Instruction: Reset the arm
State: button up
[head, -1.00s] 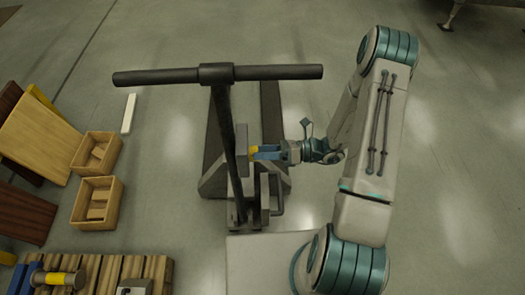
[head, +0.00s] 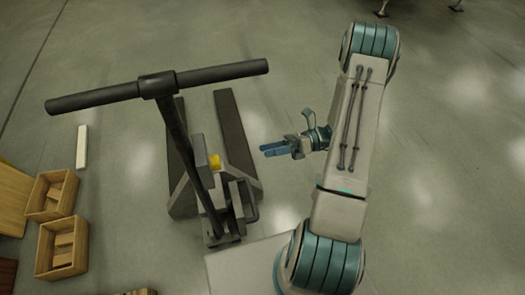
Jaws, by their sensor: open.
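My gripper (head: 268,149) shows in the head view, right of the pallet jack, with its two blue fingers pointing left. It is open and empty. My arm (head: 345,150) stands folded at the right of the picture. The pallet jack has a dark T-shaped handle (head: 158,85), a grey body and two dark forks (head: 234,135) on the floor. A small yellow part (head: 214,161) sits on the jack beside the handle shaft. The fingertips are apart from this yellow part, with a clear gap between them in the picture.
Two wooden boxes (head: 62,248) with pieces inside stand at the lower left. A white bar (head: 82,147) lies on the floor above them. A wooden board (head: 14,198) is at the left edge. The grey floor (head: 450,190) to the right of my arm is open.

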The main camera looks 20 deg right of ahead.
dwell(0.5)
jog(key=s+a+r+n+t+h, duration=0.1)
jog(key=s+r+n+h, duration=0.5)
jog(key=r+n+h, duration=0.3)
jog(key=s+a+r+n+t+h, duration=0.1)
jog(key=s+r+n+h, duration=0.5)
jog(key=r+n, duration=0.5)
jog(key=shift+a+r+n+h, duration=0.35)
jog(key=shift+n+h, duration=1.05)
jog(key=shift+n, duration=2)
